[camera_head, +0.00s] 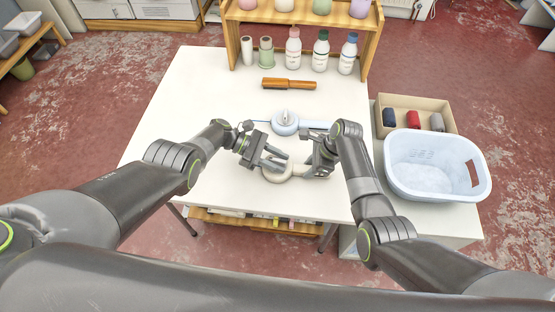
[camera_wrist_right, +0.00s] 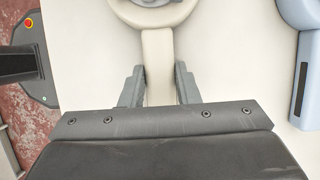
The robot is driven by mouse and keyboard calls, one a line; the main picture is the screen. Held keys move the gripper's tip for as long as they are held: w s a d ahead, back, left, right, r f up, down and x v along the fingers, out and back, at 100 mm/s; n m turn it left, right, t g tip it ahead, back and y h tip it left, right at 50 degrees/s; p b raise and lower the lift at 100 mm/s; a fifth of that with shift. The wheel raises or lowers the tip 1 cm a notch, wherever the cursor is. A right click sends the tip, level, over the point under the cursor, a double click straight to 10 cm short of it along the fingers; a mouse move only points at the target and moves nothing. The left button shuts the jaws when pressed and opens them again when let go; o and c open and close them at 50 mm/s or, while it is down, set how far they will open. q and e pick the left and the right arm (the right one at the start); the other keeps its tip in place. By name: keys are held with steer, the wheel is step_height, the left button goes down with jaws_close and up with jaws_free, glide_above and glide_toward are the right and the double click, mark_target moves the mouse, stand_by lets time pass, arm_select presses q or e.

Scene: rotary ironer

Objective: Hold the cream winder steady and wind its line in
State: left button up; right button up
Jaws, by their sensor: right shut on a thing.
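The cream winder (camera_head: 275,176) lies near the front middle of the white table, partly hidden by my grippers. In the right wrist view its round body with a grey hub is cut off at the top, and its straight cream handle (camera_wrist_right: 158,65) runs down between my fingers. My right gripper (camera_head: 310,170) is shut on that handle, one finger on each side; it also shows in the right wrist view (camera_wrist_right: 160,85). My left gripper (camera_head: 280,161) is open above the left part of the cream winder, its two fingers apart. The winder's line cannot be made out.
A pale blue winder (camera_head: 285,123) lies just behind, its handle pointing right. A wooden shelf (camera_head: 303,17) with bottles stands at the back. A white basket (camera_head: 433,165) and a box (camera_head: 385,103) are at right. The table's left side is clear.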

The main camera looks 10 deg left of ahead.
arm_select(q)
steer(key=shift+a, duration=0.1)
steer(key=v, duration=1.2)
steer(key=d+r+t+y, duration=0.1)
steer(key=d+r+y, duration=0.5)
steer(key=r+y, duration=0.25)
steer(key=x, duration=1.2)
steer(key=shift+s+a+f, duration=0.15)
steer(key=shift+s+f, duration=0.05)
steer(key=shift+f, duration=0.25)
jaws_close()
